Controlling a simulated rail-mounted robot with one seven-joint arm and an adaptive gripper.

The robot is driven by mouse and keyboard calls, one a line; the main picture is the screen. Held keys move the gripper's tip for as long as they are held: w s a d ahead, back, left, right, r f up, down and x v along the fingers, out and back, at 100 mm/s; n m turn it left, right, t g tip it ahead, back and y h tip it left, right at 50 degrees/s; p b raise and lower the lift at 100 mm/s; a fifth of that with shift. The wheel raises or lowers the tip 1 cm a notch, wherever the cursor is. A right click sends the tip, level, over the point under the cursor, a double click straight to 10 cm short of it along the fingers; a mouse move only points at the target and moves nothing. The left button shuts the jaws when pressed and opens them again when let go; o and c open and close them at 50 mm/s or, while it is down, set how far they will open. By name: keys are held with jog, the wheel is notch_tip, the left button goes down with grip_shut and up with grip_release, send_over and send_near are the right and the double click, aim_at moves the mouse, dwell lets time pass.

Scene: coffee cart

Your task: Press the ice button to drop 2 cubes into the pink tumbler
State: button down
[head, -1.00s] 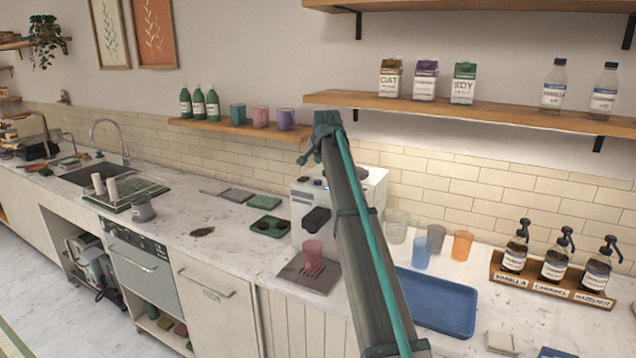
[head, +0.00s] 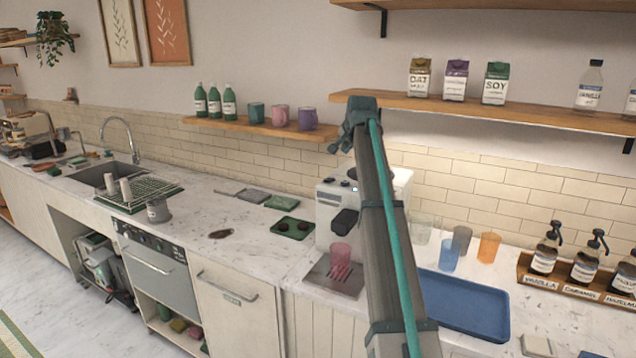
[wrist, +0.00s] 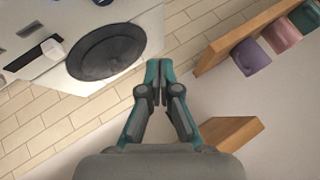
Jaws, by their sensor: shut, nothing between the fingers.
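The pink tumbler (head: 341,256) stands upright on a dark drip tray (head: 322,284) at the front of a white machine (head: 329,204). A black spout (head: 344,221) juts from the machine's front above the tumbler, with small dark controls higher up. My arm covers much of the machine's right side. No button can be read clearly as the ice button. In the wrist view, my gripper (wrist: 157,82) is shut and empty, apart from everything. The white machine (wrist: 75,12) with its dark round top (wrist: 105,52) lies to its upper left. The tumbler is out of the wrist view.
A wall shelf with several mugs and green bottles (head: 215,105) is left of my arm; its mugs (wrist: 252,57) show in the wrist view. A higher shelf (head: 480,113) holds cartons. Cups, a blue tray (head: 470,308) and syrup pumps stand right. The counter left of the machine has clear patches.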

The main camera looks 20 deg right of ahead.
aim_at(346, 183)
jog(key=shift+s+d, duration=0.1)
jog(key=shift+s, duration=0.1)
jog(key=shift+f, duration=0.15)
jog(key=shift+f+b, duration=1.75)
jog(key=shift+f, duration=2.55)
jog(key=shift+f, duration=0.45)
jog(key=shift+f, duration=0.5)
jog(key=shift+r+p, duration=0.35)
jog(key=shift+r, duration=0.6)
jog(key=shift+w+r, duration=0.1)
